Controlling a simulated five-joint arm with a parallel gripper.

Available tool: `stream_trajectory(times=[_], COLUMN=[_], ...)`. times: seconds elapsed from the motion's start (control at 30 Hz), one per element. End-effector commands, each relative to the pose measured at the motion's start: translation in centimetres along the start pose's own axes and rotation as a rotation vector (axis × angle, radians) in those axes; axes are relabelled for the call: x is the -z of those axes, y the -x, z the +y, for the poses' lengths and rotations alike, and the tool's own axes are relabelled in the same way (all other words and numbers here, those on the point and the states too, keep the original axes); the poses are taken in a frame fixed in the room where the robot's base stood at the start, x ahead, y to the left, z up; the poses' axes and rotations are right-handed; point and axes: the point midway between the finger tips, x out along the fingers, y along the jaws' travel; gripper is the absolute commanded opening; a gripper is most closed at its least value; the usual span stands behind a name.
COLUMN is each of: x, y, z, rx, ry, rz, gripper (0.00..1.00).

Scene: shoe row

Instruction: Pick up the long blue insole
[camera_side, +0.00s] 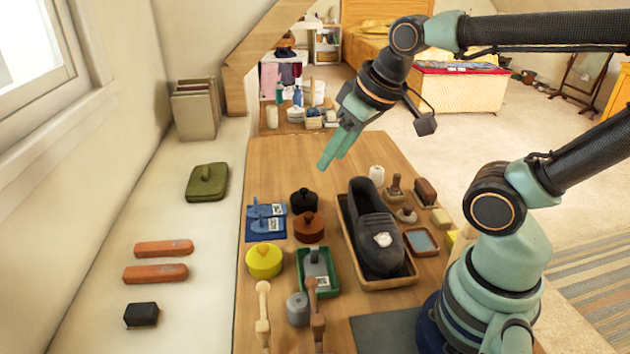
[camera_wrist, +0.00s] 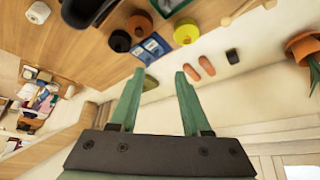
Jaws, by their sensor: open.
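Two blue pieces with small upright grips and white labels lie on a dark blue base (camera_side: 251,236) left of centre on the wooden table. The rear piece (camera_side: 266,210) and the front piece (camera_side: 264,225) look alike; I cannot tell which is the long blue insole. They show small in the wrist view as a blue patch with white labels (camera_wrist: 151,49), beyond my fingertips. My gripper (camera_side: 331,163) is open and empty, high above the back of the table, behind and right of the blue pieces. Its two green fingers also show apart in the wrist view (camera_wrist: 159,72).
A black pot (camera_side: 304,199) and a brown pot (camera_side: 309,227) stand right of the blue pieces. A yellow pot (camera_side: 263,261) and green tray (camera_side: 331,286) are in front. A dark shoe (camera_side: 375,225) fills a wooden tray. The table's back left is clear.

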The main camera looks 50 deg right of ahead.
Motion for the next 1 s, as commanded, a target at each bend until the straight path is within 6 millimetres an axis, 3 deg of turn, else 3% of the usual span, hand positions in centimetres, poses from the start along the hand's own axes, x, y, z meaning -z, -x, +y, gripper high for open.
stream_trajectory(times=[0.23,0.37,0.67,1.0], x=[0.2,1.4,8.0,14.5], y=[0.0,0.1,-1.4,-7.1], z=[0.0,0.1,0.8,2.0], rx=[0.0,-0.002,-0.022,-0.066], ry=[-0.003,-0.032,-0.198,-0.399], rz=[-0.002,-0.026,-0.139,-0.272], gripper=[0.47,0.47,0.47,0.47])
